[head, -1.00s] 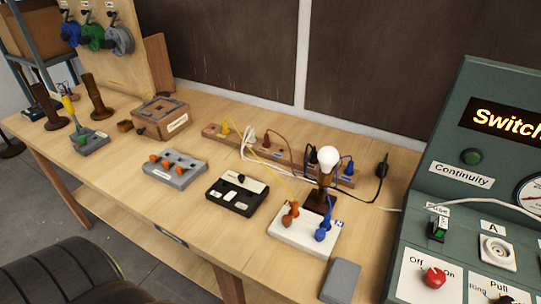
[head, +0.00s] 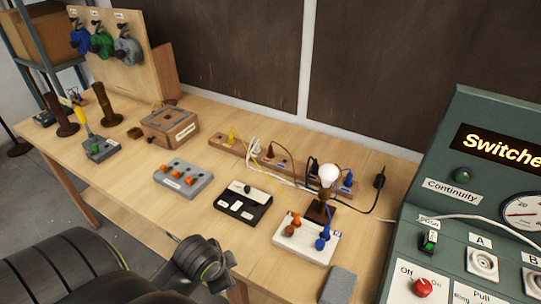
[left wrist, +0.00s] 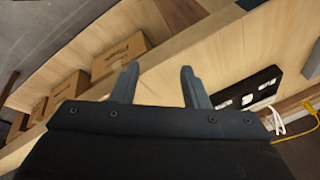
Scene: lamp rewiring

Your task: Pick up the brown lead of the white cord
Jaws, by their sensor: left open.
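The white cord (head: 254,161) lies looped along a long wooden strip (head: 223,149) at the back of the table. A brown lead end (head: 270,151) stands on that strip, just right of the white loop, with a thin brown wire curving right. In the left wrist view, part of a white cord (left wrist: 278,122) shows at the right edge; its brown lead cannot be made out there. My left gripper (left wrist: 154,82) is open and empty, over the table's front edge, well short of the strip. Its fingertips are not visible in the head view. My right gripper is not in view.
A black switch box (head: 243,206), a grey block with orange knobs (head: 183,179) and a white block (head: 306,240) stand between the front edge and the strip. A bulb (head: 329,174) stands right of the brown lead. A green panel (head: 470,205) is at right.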

